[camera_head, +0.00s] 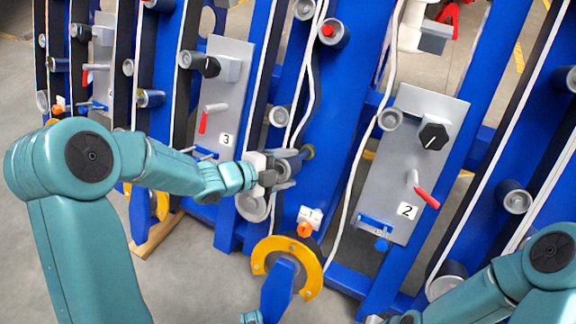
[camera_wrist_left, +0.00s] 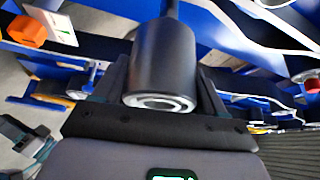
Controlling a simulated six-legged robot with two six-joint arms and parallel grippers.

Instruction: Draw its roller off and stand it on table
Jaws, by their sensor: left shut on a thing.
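My left gripper (camera_head: 284,171) is shut on a dark grey roller (camera_head: 292,163) in front of a blue upright beam (camera_head: 335,105). In the left wrist view the roller (camera_wrist_left: 165,60) sits between the two fingers, its pale ringed end towards the camera. A thin dark shaft (camera_wrist_left: 170,10) shows at its far end; I cannot tell whether the roller is still seated on it. My right arm enters at the lower right of the head view, its gripper out of frame. I see no table.
An orange knob (camera_head: 304,230) with a white tag is just below, beside a yellow ring (camera_head: 258,262). Grey panels numbered 2 (camera_head: 412,150) and 3 (camera_head: 222,85) carry red levers. White cables (camera_head: 360,170) run along the beams, which hold several other rollers (camera_head: 333,33).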

